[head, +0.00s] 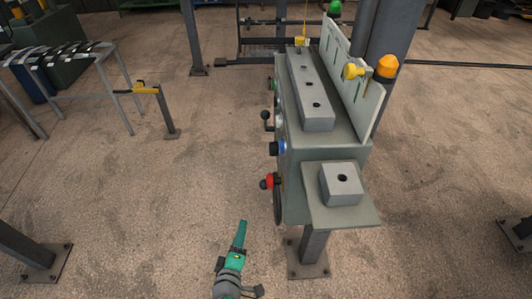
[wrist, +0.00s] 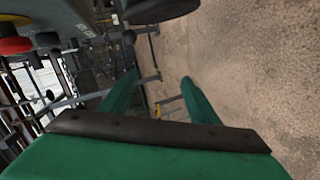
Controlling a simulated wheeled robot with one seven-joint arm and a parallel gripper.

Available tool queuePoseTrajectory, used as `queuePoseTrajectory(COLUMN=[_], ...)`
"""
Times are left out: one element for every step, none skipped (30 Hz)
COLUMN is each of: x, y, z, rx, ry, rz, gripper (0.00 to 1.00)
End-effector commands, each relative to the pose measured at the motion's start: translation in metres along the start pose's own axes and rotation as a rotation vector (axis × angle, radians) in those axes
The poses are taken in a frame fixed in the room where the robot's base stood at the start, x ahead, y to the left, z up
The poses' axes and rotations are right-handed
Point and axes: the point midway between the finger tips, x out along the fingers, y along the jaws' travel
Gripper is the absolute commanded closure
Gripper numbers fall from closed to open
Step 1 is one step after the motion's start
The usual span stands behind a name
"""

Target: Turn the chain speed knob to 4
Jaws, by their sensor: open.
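The grey machine (head: 325,145) carries a row of controls along its left side in the head view. These include a red knob (head: 269,182), a blue-collared knob (head: 278,148) and a black ball-ended lever (head: 267,117). No number or label is readable, so I cannot tell which is the chain speed knob. My gripper (head: 243,223) is green, below and left of the red knob, apart from it. In the wrist view my gripper (wrist: 160,77) has its two fingers apart with nothing between them. A dark round part (wrist: 155,9) and a red control (wrist: 14,43) show in the wrist view.
A grey post (head: 312,252) stands under the machine's near end. A dark handwheel (head: 279,205) sits at its left side. A yellow-topped post (head: 165,110) and a metal rack (head: 85,65) stand at the left. The floor (head: 150,210) left of the machine is clear.

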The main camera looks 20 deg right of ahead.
Motion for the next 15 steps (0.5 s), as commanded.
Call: queuePoseTrajectory(x=[0.012, 0.018, 0.025, 0.029, 0.034, 0.038, 0.041, 0.044, 0.046, 0.048, 0.049, 0.049, 0.048, 0.047, 0.046], y=[0.018, 0.027, 0.039, 0.049, 0.059, 0.073, 0.083, 0.094, 0.109, 0.12, 0.131, 0.145, 0.156, 0.166, 0.178], z=[-0.009, -0.012, -0.015, -0.018, -0.021, -0.025, -0.028, -0.031, -0.035, -0.037, -0.04, -0.044, -0.046, -0.049, -0.052], rx=[-0.031, -0.053, -0.08, -0.1, -0.117, -0.138, -0.154, -0.167, -0.182, -0.193, -0.201, -0.211, -0.216, -0.221, -0.226], ry=[-0.03, -0.055, -0.089, -0.115, -0.141, -0.177, -0.205, -0.233, -0.271, -0.3, -0.33, -0.369, -0.398, -0.425, -0.46], rz=[0.027, 0.041, 0.058, 0.07, 0.081, 0.097, 0.108, 0.118, 0.131, 0.14, 0.148, 0.157, 0.164, 0.169, 0.173], gripper=[0.45, 0.45, 0.45, 0.45, 0.45, 0.45, 0.45, 0.45, 0.45, 0.45, 0.45, 0.45, 0.45, 0.45, 0.45])
